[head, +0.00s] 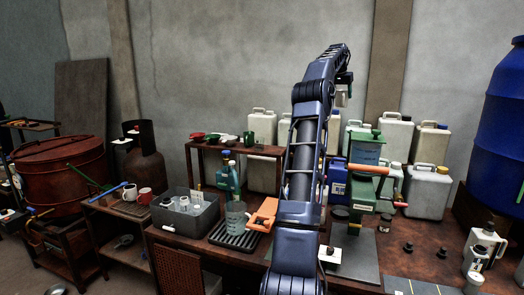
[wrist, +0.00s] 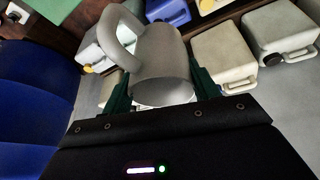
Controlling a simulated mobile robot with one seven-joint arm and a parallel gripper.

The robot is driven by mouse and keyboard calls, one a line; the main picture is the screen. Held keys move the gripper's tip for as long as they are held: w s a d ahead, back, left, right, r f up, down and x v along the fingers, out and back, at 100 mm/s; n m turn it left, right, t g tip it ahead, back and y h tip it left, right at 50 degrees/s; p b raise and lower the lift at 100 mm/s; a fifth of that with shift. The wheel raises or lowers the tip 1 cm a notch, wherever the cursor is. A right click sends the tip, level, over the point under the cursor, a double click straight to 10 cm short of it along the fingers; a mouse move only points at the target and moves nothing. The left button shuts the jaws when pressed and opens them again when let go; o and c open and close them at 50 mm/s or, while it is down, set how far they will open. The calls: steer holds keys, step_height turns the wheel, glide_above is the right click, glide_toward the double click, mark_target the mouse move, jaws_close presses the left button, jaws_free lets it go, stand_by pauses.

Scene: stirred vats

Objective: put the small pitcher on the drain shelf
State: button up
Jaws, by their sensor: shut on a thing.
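The small pitcher (wrist: 162,65) is pale grey with a loop handle. In the wrist view it sits between the green fingers of my gripper (wrist: 161,90), which is shut on it. The handle points to the upper left. In the head view my gripper (head: 343,78) is raised high above the table, with a pale part of the pitcher (head: 342,96) showing below it. A black ribbed drain shelf (head: 225,241) lies low on the table, left of my arm, with a clear jug (head: 236,218) on it. My gripper is far above and to the right of it.
A raised wooden shelf (head: 233,147) holds red and green dishes. A grey bin (head: 185,215) with jars stands left of the ribbed shelf. An orange-handled thing (head: 263,214) is close on its right. Several white canisters (head: 429,190) stand behind; a green press (head: 364,175) is right of my arm.

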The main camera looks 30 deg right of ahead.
steer(key=w+a, duration=1.1)
steer(key=w, duration=0.3)
steer(key=n, duration=0.1)
glide_above(276, 150)
step_height(276, 150, down, 2)
step_height(276, 150, down, 25)
steer(key=shift+d+r, duration=0.1)
steer(key=shift+d, duration=0.05)
stand_by(0.4)
steer(key=o, duration=1.2)
steer(key=shift+f, duration=0.25)
steer(key=shift+c, duration=0.2)
steer(key=shift+r, duration=0.15)
